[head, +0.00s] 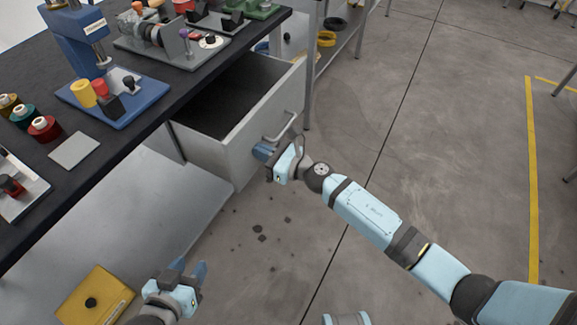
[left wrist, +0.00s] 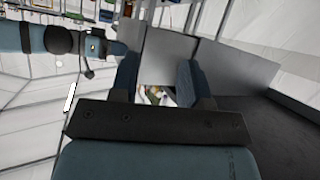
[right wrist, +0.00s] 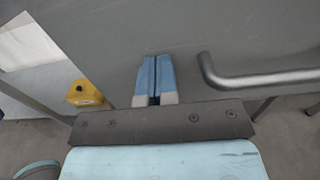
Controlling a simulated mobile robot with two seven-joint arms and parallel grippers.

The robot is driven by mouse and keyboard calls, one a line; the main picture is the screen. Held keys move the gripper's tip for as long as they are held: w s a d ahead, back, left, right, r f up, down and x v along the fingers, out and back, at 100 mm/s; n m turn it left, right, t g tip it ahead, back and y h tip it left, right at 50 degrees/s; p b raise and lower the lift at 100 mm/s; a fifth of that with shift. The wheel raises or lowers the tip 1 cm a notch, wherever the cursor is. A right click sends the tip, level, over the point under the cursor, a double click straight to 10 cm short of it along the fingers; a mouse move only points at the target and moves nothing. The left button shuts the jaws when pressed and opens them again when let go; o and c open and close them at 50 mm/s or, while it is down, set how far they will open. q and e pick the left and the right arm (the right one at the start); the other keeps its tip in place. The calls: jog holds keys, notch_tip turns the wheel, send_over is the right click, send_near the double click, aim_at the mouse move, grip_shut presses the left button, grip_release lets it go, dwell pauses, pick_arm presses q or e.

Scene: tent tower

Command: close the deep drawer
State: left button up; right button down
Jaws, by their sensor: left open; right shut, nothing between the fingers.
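The deep drawer (head: 268,118) is a grey box pulled out from under the workbench, and its dark interior shows. Its front carries a metal bar handle (head: 283,127), also seen in the right wrist view (right wrist: 262,79). My right gripper (head: 261,152) is shut and empty, with its fingertips at the drawer front, beside the handle. In the right wrist view its blue fingers (right wrist: 154,62) point at the grey front panel (right wrist: 120,35); whether they touch it I cannot tell. My left gripper (head: 188,268) is open and empty, low and apart from the drawer.
The black workbench top (head: 150,120) above the drawer holds spools, a blue press (head: 80,35) and fixtures. A yellow box (head: 95,297) with a black knob sits at the lower left. A metal rack (head: 345,45) stands beyond the drawer. The floor to the right is clear.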

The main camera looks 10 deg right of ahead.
jog(key=b+x, duration=0.1)
jog(key=x, duration=0.3)
jog(key=b+x, duration=0.2)
jog(key=x, duration=0.3)
jog(key=shift+f, duration=0.2)
jog(key=b+x, duration=0.3)
jog(key=x, duration=0.5)
jog(key=shift+b, duration=0.3)
jog(key=shift+w+a, duration=0.2)
jog(key=shift+a, duration=0.1)
jog(key=shift+r, duration=0.35)
pick_arm(q)
jog(key=w+d+r+t+h, duration=0.2)
jog(key=d+r+t+h, duration=0.2)
jog(key=r, duration=0.6)
jog(key=shift+d+t, duration=0.5)
jog(key=shift+t, duration=0.1)
pick_arm(e)
jog(key=shift+w+r, duration=0.1)
